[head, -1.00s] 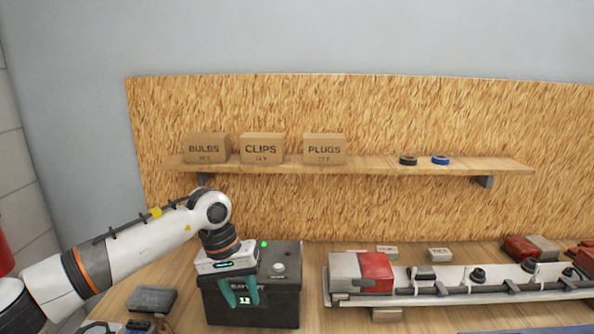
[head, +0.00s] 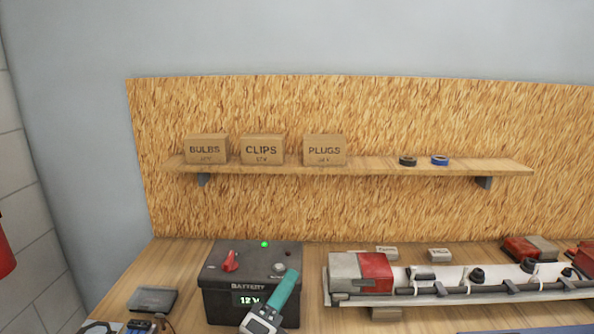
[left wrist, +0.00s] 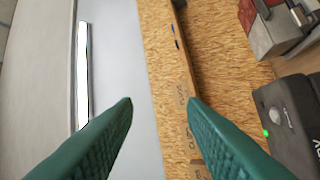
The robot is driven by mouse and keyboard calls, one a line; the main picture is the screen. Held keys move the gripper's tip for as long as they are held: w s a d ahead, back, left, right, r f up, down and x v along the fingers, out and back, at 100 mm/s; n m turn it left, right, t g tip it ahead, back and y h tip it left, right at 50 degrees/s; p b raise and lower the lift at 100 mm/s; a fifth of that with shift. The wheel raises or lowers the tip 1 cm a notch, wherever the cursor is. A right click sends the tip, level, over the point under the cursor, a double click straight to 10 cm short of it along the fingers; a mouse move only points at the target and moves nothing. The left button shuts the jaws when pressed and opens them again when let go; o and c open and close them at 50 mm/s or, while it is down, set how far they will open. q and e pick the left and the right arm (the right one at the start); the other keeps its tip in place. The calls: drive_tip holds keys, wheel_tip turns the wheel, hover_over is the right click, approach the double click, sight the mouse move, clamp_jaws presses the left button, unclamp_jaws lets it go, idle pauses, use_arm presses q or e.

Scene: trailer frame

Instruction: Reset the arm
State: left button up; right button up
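My left gripper (head: 288,275) shows at the bottom of the head view, its teal finger pointing up in front of the battery (head: 225,306). In the left wrist view its two teal fingers (left wrist: 160,102) are spread apart with nothing between them. The black battery box has a red knob (head: 230,261), a lit green light (head: 264,244) and a 12 V display (head: 249,299). The finger covers part of its right front. The battery also shows at the right of the left wrist view (left wrist: 295,130). My right gripper is not in view.
A trailer light bar (head: 470,292) with a red and grey lamp (head: 362,272) lies right of the battery. A small dark box (head: 152,299) lies left of it. A shelf (head: 370,168) behind carries cartons (head: 262,149) and two tape rolls (head: 440,160).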

use_arm(q)
drive_tip(key=s+a+f+n+g+y, duration=0.45)
drive_tip(key=a+f+n+y, duration=0.65)
drive_tip(key=f+n, duration=0.45)
drive_tip(key=s+a+f+n+g, duration=0.4)
drive_tip(key=s+f+n+g, duration=0.15)
drive_tip(key=s, duration=0.55)
drive_tip(key=s+a+f+n+g, duration=0.3)
drive_tip(key=s+f+n+g, duration=0.25)
drive_tip(key=s, duration=0.55)
wheel_tip(320, 180, down, 26)
drive_tip(key=s+f+g, duration=0.1)
drive_tip(key=s, duration=0.1)
drive_tip(key=s+a+f+g, duration=0.1)
drive_tip(key=s+a+f, duration=0.2)
drive_tip(key=s+f, duration=1.2)
drive_tip(key=shift+s+f+b, duration=0.3)
drive_tip(key=shift+f+b, duration=0.15)
drive_tip(key=shift+f, duration=0.35)
